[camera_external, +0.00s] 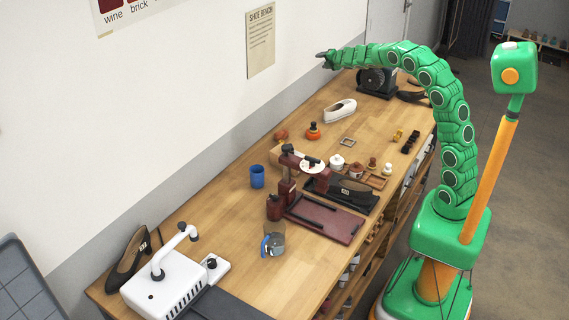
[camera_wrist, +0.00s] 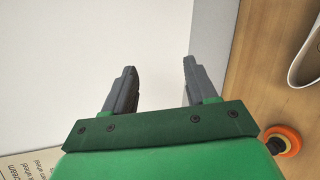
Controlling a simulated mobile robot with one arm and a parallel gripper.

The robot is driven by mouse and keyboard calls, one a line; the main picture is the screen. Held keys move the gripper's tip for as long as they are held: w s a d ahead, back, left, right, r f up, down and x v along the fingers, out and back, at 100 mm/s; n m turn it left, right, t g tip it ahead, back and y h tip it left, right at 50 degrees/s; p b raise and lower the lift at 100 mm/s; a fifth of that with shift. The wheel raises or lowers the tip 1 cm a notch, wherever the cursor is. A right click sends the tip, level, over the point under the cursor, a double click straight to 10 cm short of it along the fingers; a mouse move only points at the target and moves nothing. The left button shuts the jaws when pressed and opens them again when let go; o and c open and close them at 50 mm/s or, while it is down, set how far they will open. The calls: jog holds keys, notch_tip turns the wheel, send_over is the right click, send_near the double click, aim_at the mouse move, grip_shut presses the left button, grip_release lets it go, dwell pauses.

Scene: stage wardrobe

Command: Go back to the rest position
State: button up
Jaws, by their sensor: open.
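My green segmented arm curves up from its base and reaches left over the far part of the bench. My gripper (camera_external: 322,59) is at its end, high near the white wall and beside the shoe bench poster (camera_external: 261,42). In the wrist view my gripper (camera_wrist: 156,88) has its two grey fingers wide apart. Nothing is between them, only the pale wall behind. The gripper touches nothing that I can see.
The wooden bench (camera_external: 220,220) runs along the wall. Below the gripper are a white shoe (camera_external: 340,110) and an orange-and-black round item (camera_external: 313,131). A dark machine (camera_external: 377,82) stands at the far end. A press, a blue cup (camera_external: 257,177) and a glass jug (camera_external: 273,240) stand nearer.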

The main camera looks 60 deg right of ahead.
jog(key=s+a+f+m+g+y, duration=0.1)
jog(key=s+a+f+m+g, duration=0.2)
jog(key=s, duration=1.7)
jog(key=s+a+f+m+g+y, duration=0.2)
jog(key=s+a+m+g, duration=0.4)
jog(key=s+a, duration=1)
jog(key=s+a+f+m+g+y, duration=0.1)
jog(key=s+a+f+m+g, duration=0.3)
jog(key=s, duration=2)
jog(key=a+f+m, duration=0.1)
jog(key=a+m, duration=0.4)
jog(key=a, duration=0.1)
jog(key=shift+s+a+g+y, duration=0.25)
jog(key=shift+s+g+y, duration=0.1)
jog(key=shift+g+y, duration=0.05)
